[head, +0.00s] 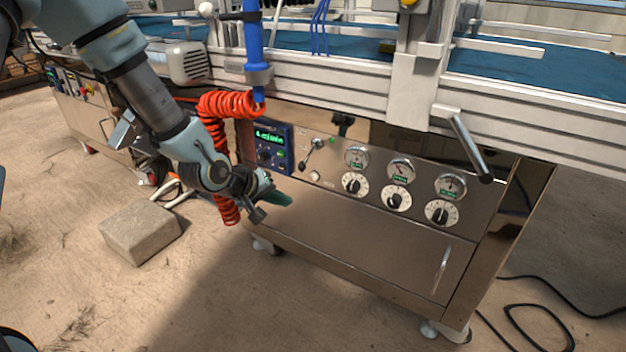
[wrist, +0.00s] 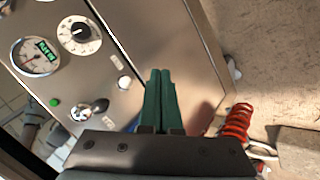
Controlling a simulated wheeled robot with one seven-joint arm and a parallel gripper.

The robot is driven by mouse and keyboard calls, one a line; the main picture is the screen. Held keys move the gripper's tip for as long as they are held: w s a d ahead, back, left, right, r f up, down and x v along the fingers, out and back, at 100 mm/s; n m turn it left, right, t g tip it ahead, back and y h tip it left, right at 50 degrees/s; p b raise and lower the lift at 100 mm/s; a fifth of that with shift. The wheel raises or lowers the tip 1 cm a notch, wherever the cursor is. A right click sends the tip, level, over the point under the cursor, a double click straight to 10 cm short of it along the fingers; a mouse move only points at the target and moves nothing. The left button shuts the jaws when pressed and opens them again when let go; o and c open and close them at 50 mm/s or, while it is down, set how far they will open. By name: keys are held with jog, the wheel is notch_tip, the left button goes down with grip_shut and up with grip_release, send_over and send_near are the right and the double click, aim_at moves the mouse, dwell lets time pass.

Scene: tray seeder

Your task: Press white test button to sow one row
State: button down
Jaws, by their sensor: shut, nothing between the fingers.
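The white test button (head: 314,176) is a small round button low on the steel control panel, below a toggle lever and left of the dials. In the wrist view the white button (wrist: 124,82) lies just left of my fingertips, with a small label above it. My gripper (head: 288,200) has green fingers that are closed together and empty. It is left of and a little below the button in the head view. The wrist view shows the fingers (wrist: 160,74) side by side in front of the panel. I see no contact with the button.
The panel also has a black toggle lever (head: 312,152), a green light (wrist: 55,102), gauges (head: 401,169) and several knobs. A blue display box (head: 267,146) and red coiled hose (head: 222,105) are close to my arm. A grey handle (head: 470,147) sticks out at right.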

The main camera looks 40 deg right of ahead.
aim_at(314, 177)
jog(key=w+d, duration=0.2)
jog(key=d, duration=0.6)
jog(key=shift+w+d+b, duration=0.15)
jog(key=shift+d+b, duration=0.05)
jog(key=shift+b, duration=0.15)
dwell(1.3)
jog(key=shift+d, duration=0.1)
dwell(0.4)
jog(key=shift+w+d, duration=0.1)
jog(key=shift+d, duration=0.2)
